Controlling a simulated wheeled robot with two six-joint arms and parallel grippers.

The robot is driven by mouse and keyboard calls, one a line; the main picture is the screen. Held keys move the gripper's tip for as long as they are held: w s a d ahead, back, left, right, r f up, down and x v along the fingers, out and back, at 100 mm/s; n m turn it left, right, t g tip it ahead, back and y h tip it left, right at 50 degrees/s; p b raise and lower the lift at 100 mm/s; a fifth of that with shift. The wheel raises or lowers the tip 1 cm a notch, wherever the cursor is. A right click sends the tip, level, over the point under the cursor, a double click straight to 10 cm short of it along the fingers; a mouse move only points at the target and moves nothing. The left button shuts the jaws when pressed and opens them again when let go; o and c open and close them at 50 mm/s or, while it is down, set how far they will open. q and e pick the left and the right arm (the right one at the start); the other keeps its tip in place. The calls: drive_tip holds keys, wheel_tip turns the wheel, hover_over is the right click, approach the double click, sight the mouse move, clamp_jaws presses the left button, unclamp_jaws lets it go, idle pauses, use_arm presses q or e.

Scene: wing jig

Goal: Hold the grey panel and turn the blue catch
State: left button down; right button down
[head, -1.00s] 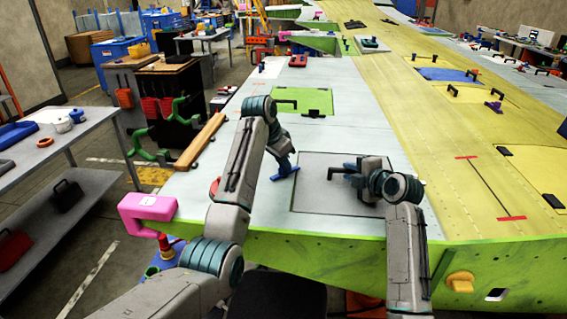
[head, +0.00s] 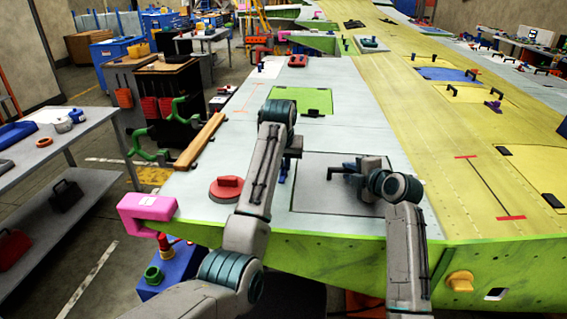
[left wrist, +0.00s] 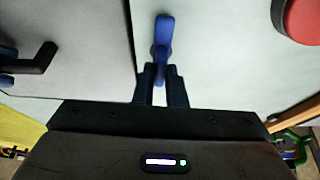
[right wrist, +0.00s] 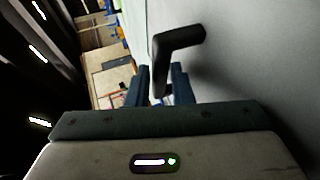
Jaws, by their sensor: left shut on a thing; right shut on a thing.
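The grey panel (head: 322,198) lies in the pale wing skin near the front edge, bounded by a dark seam; it is also in the left wrist view (left wrist: 75,30). My right gripper (head: 352,168) is shut on the panel's black handle (head: 333,172), whose bent bar enters the jaws in the right wrist view (right wrist: 178,45). The blue catch (head: 284,172) sits at the panel's left edge, partly behind my left arm. In the left wrist view the catch (left wrist: 163,35) runs roughly along the seam, and my left gripper (left wrist: 163,80) is shut on its near end.
A red round-based object (head: 227,188) stands on the skin left of my left arm. A wooden bar (head: 202,140) and a pink clamp (head: 147,208) are at the left edge. A green panel (head: 308,100) lies beyond.

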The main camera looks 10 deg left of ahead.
use_arm(q)
drive_tip(key=shift+n, duration=0.3)
use_arm(e)
drive_tip(key=shift+f, duration=0.1)
use_arm(q)
drive_tip(key=shift+f, duration=0.1)
drive_tip(key=c, duration=1.5)
unclamp_jaws()
drive_tip(key=v, duration=1.2)
drive_tip(key=shift+d, duration=0.1)
use_arm(e)
drive_tip(key=c, duration=1.2)
unclamp_jaws()
drive_tip(key=shift+s, duration=0.1)
